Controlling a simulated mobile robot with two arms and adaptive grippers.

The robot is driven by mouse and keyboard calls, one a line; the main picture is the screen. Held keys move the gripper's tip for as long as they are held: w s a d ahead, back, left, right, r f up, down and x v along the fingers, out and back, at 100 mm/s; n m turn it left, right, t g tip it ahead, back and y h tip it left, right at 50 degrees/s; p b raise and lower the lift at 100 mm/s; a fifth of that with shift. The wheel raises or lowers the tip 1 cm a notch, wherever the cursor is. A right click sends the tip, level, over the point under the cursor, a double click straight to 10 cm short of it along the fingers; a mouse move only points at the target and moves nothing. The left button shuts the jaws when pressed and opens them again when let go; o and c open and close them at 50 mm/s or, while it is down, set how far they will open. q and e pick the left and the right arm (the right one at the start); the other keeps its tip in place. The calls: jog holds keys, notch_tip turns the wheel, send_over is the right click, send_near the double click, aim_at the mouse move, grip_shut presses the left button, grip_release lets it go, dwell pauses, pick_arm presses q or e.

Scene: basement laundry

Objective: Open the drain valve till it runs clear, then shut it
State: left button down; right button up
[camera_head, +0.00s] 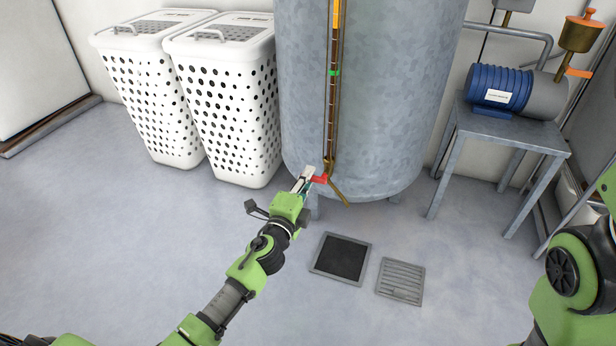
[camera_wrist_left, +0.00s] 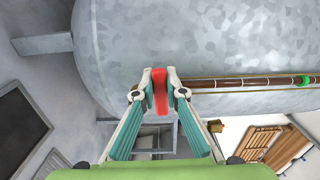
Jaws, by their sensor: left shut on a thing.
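My left gripper (camera_head: 308,180) is shut on the red handle (camera_head: 320,179) of the drain valve, low on the front of the grey metal tank (camera_head: 390,90). In the left wrist view the red handle (camera_wrist_left: 160,97) sits between the two fingertips (camera_wrist_left: 160,78). A brass spout (camera_head: 339,192) slants down to the right from the valve. I cannot make out any water at its end. A tall sight tube (camera_head: 331,110) rises above the valve, with brown contents and a green marker (camera_head: 333,72). My right gripper is out of view.
A dark square floor opening (camera_head: 342,258) and a slatted grate (camera_head: 401,280) lie in front of the tank. Two white perforated hampers (camera_head: 228,110) stand left of it. A metal table (camera_head: 510,135) with a blue motor (camera_head: 497,88) stands right. The front left floor is clear.

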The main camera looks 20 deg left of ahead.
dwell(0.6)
pick_arm(q)
jog(key=c, duration=2)
grip_release()
jog(key=shift+c, duration=0.2)
jog(key=s, duration=1.2)
jog(key=shift+a, duration=0.2)
